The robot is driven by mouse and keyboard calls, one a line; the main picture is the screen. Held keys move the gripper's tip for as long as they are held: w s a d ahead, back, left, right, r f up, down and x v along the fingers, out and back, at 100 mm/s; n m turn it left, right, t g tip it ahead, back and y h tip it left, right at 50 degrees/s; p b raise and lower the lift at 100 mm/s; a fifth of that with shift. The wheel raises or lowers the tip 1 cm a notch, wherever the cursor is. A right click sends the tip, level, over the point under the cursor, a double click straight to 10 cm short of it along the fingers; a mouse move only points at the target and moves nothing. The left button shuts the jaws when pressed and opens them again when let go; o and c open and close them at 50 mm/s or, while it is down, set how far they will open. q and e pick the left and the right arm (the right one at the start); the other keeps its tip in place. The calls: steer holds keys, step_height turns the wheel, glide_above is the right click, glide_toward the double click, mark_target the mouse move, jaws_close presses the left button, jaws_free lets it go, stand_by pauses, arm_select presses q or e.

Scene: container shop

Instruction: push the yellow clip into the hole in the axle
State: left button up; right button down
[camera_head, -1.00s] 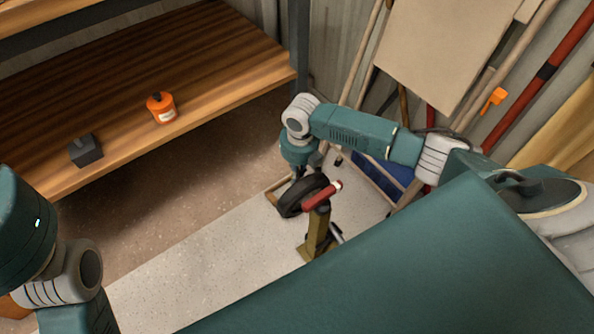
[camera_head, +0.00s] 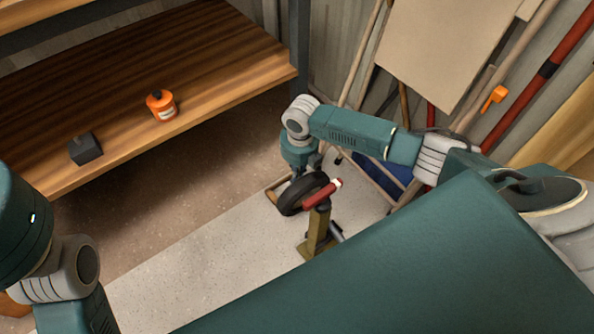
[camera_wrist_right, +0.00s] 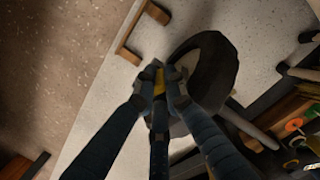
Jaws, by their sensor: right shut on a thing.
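My right gripper (camera_wrist_right: 163,86) is shut on the yellow clip (camera_wrist_right: 159,80) in the right wrist view; only a small yellow part shows between the fingers. In the head view my right gripper (camera_head: 304,169) points down just behind the black wheel (camera_head: 291,200). The wheel also shows beside the fingers in the right wrist view (camera_wrist_right: 229,66). A red bar with a pale end (camera_head: 321,195), which looks like the axle, sticks out from the wheel. I cannot see the hole or tell whether the clip touches the axle. My left gripper is out of view.
A brownish stand (camera_head: 317,236) is under the red bar on the pale floor. A wooden shelf (camera_head: 215,65) at left holds an orange container (camera_head: 161,107) and a dark block (camera_head: 85,149). Poles and boards lean against the back wall. The pale floor left of the stand is clear.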

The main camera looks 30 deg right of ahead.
steer(key=shift+f, duration=0.4)
stand_by(0.3)
steer(key=shift+w+f, duration=0.1)
steer(key=shift+f, duration=0.45)
stand_by(0.8)
steer(key=c, duration=1.7)
jaws_free()
steer(key=shift+c, duration=0.2)
steer(key=shift+r, duration=0.15)
step_height(320, 180, up, 12)
steer(key=s, duration=0.1)
